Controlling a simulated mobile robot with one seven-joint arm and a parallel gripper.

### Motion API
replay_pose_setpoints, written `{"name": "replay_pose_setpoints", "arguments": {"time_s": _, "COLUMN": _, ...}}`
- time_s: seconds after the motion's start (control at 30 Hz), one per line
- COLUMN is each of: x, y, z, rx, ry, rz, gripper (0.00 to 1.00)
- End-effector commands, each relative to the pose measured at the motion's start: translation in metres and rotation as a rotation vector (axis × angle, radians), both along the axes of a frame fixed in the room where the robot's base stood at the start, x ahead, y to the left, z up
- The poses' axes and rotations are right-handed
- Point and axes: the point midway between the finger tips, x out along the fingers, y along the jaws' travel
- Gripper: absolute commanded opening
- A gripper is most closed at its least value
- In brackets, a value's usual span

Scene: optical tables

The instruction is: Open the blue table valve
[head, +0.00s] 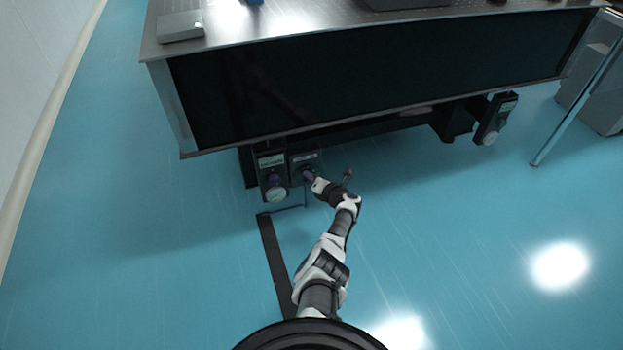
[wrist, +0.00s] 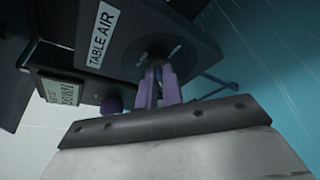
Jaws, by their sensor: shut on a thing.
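The blue table valve (head: 308,174) shows as a small purple-blue handle on a dark panel under the table's left end. In the wrist view, the panel (wrist: 125,50) carries a white "TABLE AIR" label and a dark round dial face. My gripper (head: 316,183) reaches the handle from the lower right and is shut on it. In the wrist view my gripper (wrist: 160,82) shows upright purple-blue parts against the dial; I cannot clearly separate fingers from handle there. The grip contact and the handle's exact angle are partly hidden.
A neighbouring dark box (head: 270,162) with a label, a purple knob (head: 273,180) and a round gauge (head: 276,194) stands just left. The optical table (head: 300,25) overhangs above. A dark floor bar (head: 273,262) lies left of my arm.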

Motion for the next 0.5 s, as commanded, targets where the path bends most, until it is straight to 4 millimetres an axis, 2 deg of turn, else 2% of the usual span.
{"name": "replay_pose_setpoints", "arguments": {"time_s": 0.5, "x": 0.003, "y": -0.0043, "z": -0.0097, "rx": 0.46, "ry": 0.146, "rz": 0.001, "gripper": 0.0}}
